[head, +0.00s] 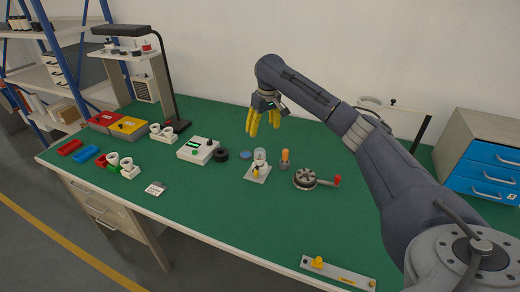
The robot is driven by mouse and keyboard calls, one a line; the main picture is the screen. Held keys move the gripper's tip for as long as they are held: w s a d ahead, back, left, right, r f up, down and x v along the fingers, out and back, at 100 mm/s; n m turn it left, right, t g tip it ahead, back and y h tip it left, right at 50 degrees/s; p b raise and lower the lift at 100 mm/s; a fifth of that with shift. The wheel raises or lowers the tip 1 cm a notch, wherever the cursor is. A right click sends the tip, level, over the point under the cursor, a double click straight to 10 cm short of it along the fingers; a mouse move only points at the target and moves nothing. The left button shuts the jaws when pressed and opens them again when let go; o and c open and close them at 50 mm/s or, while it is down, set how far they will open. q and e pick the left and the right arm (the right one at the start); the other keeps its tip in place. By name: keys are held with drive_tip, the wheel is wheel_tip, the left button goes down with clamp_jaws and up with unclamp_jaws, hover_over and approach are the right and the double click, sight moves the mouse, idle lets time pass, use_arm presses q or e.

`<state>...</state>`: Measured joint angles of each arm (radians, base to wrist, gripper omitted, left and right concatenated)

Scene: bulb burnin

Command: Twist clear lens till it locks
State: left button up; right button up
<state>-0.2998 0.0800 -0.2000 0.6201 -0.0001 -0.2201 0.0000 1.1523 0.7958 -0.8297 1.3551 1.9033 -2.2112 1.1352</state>
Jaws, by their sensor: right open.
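A clear lens (260,155), which looks like a small transparent cylinder, stands upright on a fixture with a light base plate (257,174) near the middle of the green table. A small yellow part shows low on the fixture. I cannot tell from here how the lens is seated. My right gripper (262,129) has yellow fingers pointing down. It is open and empty, in the air above and behind the lens, apart from it. My left gripper is not in view.
Near the lens are a blue disc (246,155), an orange-topped piece (285,158), a round crank device (306,178) and a green-screen box (198,150). A yellow-knobbed bar (338,272) lies at the front edge. Blue drawers (490,172) stand right. The front middle is clear.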

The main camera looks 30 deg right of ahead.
sight(260, 151)
drive_tip(key=f, duration=0.4)
drive_tip(key=w+f, duration=0.1)
drive_tip(key=f, duration=0.4)
drive_tip(key=w+f, duration=0.1)
drive_tip(key=f, duration=0.4)
drive_tip(key=shift+c, duration=0.5)
drive_tip(key=c, duration=1.3)
